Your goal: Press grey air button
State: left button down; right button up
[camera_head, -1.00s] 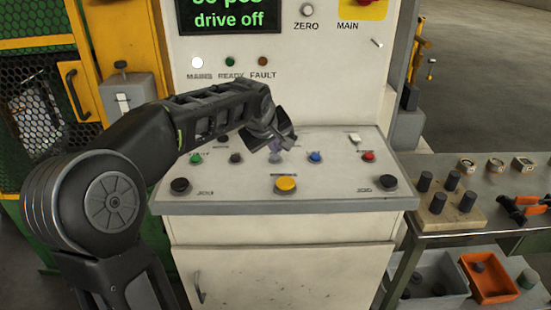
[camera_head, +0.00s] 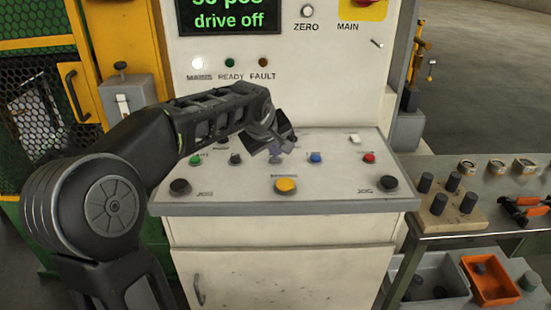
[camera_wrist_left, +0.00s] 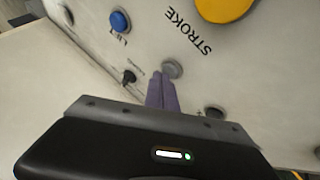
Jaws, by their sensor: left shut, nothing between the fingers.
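The grey button (camera_wrist_left: 173,69) shows in the left wrist view, just beyond the fingertips of my left gripper (camera_wrist_left: 161,80). The gripper's purple fingers are shut together and empty. Their tips overlap the lower left edge of the button in the picture; I cannot tell whether they touch it. My right gripper is not in view.
Close by are a blue button (camera_head: 315,157), a yellow button (camera_head: 285,185), a black button (camera_head: 235,158) and a green button (camera_head: 195,160). A red button (camera_head: 369,158) is farther right. A small black knob (camera_wrist_left: 128,76) lies left of the fingers in the wrist view.

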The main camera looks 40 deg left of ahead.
aim_at(275, 159)
pick_arm(q)
jog(key=shift+f, duration=0.1)
dwell(0.3)
jog(key=shift+r+p, duration=0.5)
jog(key=shift+r, duration=0.35)
jog(key=shift+r+p, duration=1.8)
jog(key=shift+r, duration=0.7)
